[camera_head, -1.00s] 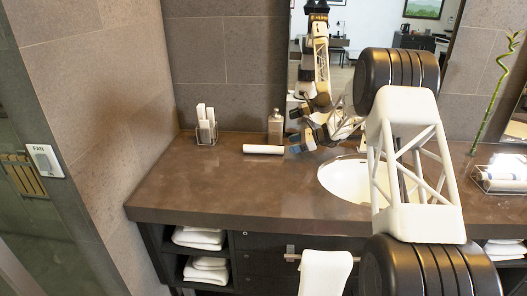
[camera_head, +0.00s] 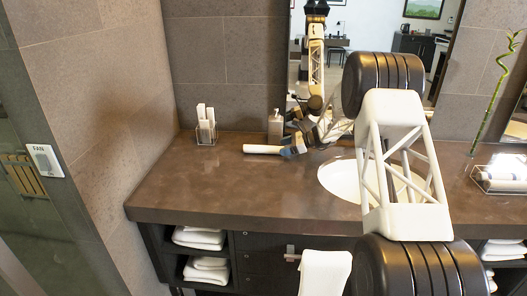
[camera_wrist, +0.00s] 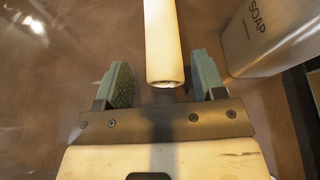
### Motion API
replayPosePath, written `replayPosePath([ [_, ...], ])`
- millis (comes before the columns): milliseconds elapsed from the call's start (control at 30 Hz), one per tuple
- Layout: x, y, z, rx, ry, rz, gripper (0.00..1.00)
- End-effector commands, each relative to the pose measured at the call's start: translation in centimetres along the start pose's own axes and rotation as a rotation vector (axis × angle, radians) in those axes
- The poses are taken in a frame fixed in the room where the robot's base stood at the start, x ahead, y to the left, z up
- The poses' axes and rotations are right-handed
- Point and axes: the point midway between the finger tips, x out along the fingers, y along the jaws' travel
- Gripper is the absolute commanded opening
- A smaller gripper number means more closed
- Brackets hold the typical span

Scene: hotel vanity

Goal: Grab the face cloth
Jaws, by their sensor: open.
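The face cloth appears to be the white roll (camera_head: 263,149) lying on the brown counter left of the sink. In the wrist view the roll (camera_wrist: 161,40) points away from me, with its near end between the two finger pads. My gripper (camera_head: 291,151) is low over the counter at the roll's right end, and its right part is partly hidden by my arm. In the wrist view my gripper (camera_wrist: 163,78) is open, with a gap visible on each side of the roll.
A soap bottle (camera_wrist: 268,38) stands close to the right finger; the head view shows this bottle (camera_head: 275,127) behind the roll. A clear holder (camera_head: 206,133) stands at the back left. The sink (camera_head: 345,180) is to the right. A white towel (camera_head: 325,273) hangs in front. The counter's left front is clear.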

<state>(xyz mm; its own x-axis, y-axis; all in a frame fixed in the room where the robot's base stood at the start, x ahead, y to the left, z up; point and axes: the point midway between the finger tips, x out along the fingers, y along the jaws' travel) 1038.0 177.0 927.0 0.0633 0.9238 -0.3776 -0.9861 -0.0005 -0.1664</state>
Motion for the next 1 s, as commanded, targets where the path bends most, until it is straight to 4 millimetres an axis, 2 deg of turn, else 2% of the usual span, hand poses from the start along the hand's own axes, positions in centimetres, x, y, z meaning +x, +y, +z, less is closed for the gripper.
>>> replayPosePath([
  [300,3.2,-0.1,-0.1,0.000,-0.001,0.000,0.63],
  [900,3.4,-0.1,-0.1,0.000,0.000,-0.001,0.63],
  [933,3.4,-0.1,-0.1,0.000,0.000,-0.001,0.62],
  [1000,3.4,-0.1,-0.1,0.000,0.000,-0.001,0.51],
])
